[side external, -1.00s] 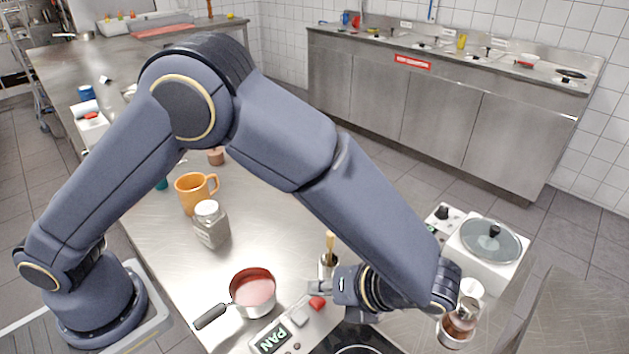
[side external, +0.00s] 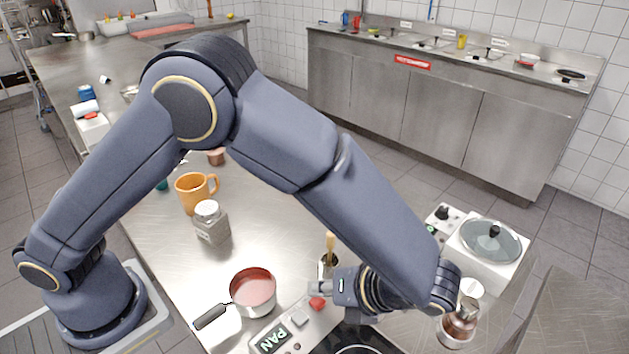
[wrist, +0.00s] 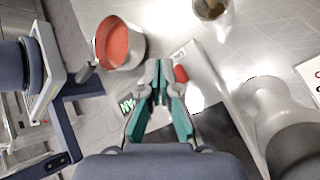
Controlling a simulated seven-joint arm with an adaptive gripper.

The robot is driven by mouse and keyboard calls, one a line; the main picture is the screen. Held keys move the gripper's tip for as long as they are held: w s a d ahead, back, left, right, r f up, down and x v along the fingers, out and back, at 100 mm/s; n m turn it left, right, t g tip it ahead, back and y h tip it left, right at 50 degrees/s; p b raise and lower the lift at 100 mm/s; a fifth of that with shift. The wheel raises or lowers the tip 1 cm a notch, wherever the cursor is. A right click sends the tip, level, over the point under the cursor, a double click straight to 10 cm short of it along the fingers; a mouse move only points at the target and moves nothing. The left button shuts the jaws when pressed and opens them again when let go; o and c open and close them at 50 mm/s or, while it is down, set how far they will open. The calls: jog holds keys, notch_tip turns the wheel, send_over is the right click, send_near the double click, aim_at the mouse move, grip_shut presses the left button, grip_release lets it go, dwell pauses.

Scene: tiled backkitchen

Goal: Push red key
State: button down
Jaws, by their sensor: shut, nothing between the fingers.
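The red key (side external: 317,303) sits on a light-coloured control panel (side external: 281,327), beside a grey-white key (side external: 299,319) and a dark "PAN" label (side external: 272,340). My gripper (side external: 313,288) is low over the panel, close to the red key. In the wrist view, my gripper's green fingers (wrist: 159,66) are together, with nothing between them. There the red key (wrist: 181,74) shows just right of the fingertips. I cannot tell whether the fingers touch it. The grey-white key is hidden behind the fingers in the wrist view.
A saucepan with red contents (side external: 252,288) stands left of the panel. A dark hob (side external: 357,342) adjoins it at the front.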

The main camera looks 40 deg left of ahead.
aim_at(321, 302)
dwell(0.4)
jog(key=shift+f, duration=0.45)
jog(key=shift+f, duration=0.4)
dwell(0.5)
jog(key=shift+r, duration=0.9)
jog(key=shift+r, duration=3)
